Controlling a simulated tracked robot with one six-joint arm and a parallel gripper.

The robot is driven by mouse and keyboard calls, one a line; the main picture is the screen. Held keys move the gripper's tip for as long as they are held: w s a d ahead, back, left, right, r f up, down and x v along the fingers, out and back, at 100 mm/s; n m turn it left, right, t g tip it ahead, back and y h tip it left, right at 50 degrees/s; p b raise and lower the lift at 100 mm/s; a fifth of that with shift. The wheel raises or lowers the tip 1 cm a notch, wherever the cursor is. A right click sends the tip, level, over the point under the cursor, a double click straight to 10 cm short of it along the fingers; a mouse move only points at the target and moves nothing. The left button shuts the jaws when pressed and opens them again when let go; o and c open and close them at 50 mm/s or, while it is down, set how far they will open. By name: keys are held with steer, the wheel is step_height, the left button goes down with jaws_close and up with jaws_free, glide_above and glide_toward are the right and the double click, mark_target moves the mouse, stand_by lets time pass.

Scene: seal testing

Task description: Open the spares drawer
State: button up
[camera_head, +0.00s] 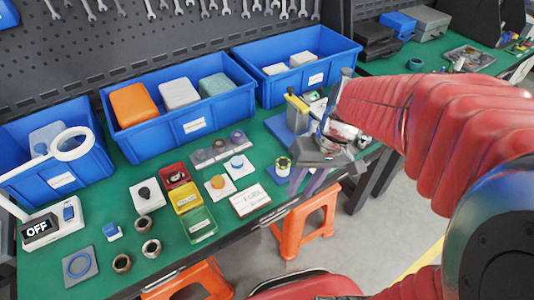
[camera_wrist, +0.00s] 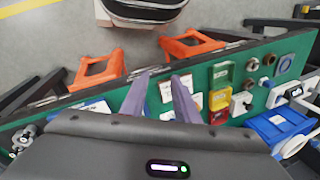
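The green-topped workbench (camera_head: 95,190) has a dark front edge. A dark strip with a small bar (camera_head: 268,218) runs along this edge below the top and may be the drawer front; no drawer label is legible. The same dark front edge (camera_wrist: 75,97) crosses the wrist view, close to the fingertips. My gripper (camera_head: 303,187) is open, with its two lilac fingers apart and pointing down near the front edge. In the wrist view my gripper (camera_wrist: 160,78) has nothing between its fingertips except the bench edge beyond. I see no contact with the bench, and no drawer stands visibly pulled out.
Orange stools (camera_head: 307,222) stand under the front edge. A white labelled card (camera_head: 250,200), coloured trays (camera_head: 187,198) and several small parts lie on the bench. Blue bins (camera_head: 185,122) line the back.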

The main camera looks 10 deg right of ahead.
steer(key=d+f+m+t+y, duration=0.3)
steer(key=d+f+y, duration=0.2)
steer(key=f, duration=0.9)
steer(key=w+d+f+m+t+y, duration=0.1)
steer(key=d+f+m+t+y, duration=0.2)
steer(key=f, duration=1.1)
steer(key=d+t+y, duration=0.1)
steer(key=d+y, duration=0.2)
steer(key=shift+w+y, duration=0.25)
steer(key=shift+y, duration=0.05)
steer(key=shift+a, duration=0.1)
steer(key=x, duration=1.3)
steer(key=shift+w+a, duration=0.2)
steer(key=shift+a, duration=0.1)
steer(key=shift+f, duration=0.1)
steer(key=shift+c, duration=0.4)
jaws_close()
